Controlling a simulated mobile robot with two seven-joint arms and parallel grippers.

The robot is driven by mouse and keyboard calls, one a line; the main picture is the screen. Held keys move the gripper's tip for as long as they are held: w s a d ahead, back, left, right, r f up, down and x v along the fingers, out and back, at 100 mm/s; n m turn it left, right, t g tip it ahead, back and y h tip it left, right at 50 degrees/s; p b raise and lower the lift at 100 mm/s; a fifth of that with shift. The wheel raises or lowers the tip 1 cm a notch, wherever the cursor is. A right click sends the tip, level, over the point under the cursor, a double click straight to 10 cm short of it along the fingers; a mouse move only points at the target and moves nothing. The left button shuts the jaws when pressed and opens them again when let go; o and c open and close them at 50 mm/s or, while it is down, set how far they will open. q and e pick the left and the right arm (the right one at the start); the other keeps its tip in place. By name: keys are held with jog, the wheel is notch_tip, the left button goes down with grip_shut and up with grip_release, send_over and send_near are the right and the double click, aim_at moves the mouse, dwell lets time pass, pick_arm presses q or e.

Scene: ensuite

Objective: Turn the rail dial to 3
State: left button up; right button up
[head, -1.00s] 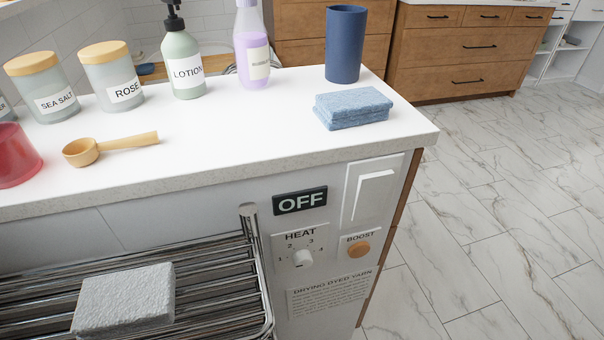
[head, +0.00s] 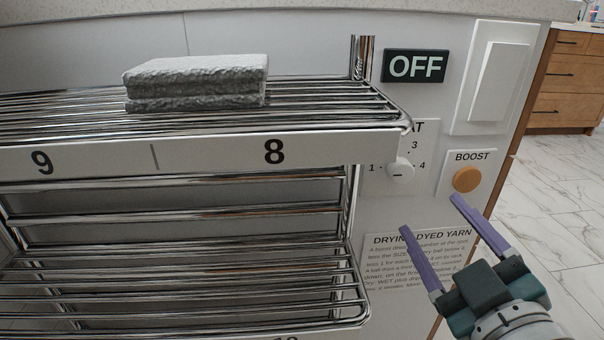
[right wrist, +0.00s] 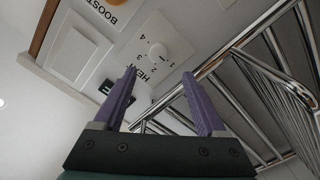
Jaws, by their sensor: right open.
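The rail dial (head: 400,170) is a small white knob on the white HEAT plate, with numbers around it. The 1, 3 and 4 show in the head view; the rack partly covers the plate. I cannot tell which number the dial points to. It also shows in the right wrist view (right wrist: 156,52), just beyond the fingertips. My right gripper (head: 430,214) is open and empty, below and right of the dial, apart from it. Its two purple fingers also show in the right wrist view (right wrist: 159,73). The display (head: 415,66) above reads OFF. My left gripper is not in view.
A chrome rack (head: 200,180) stands close to the dial's left, with a grey folded cloth (head: 196,84) on top. An orange BOOST button (head: 466,179) and a white switch (head: 498,82) are to the right. A printed notice (head: 400,265) is below.

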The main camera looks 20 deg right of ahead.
aim_at(404, 175)
jog(key=b+x, duration=0.3)
jog(key=x, duration=0.5)
jog(key=shift+w+d, duration=0.15)
jog(key=shift+w, duration=0.15)
jog(key=shift+w+r, duration=0.1)
jog(key=shift+w, duration=0.3)
jog(key=shift+c, duration=0.2)
jog(key=c, duration=0.5)
grip_shut()
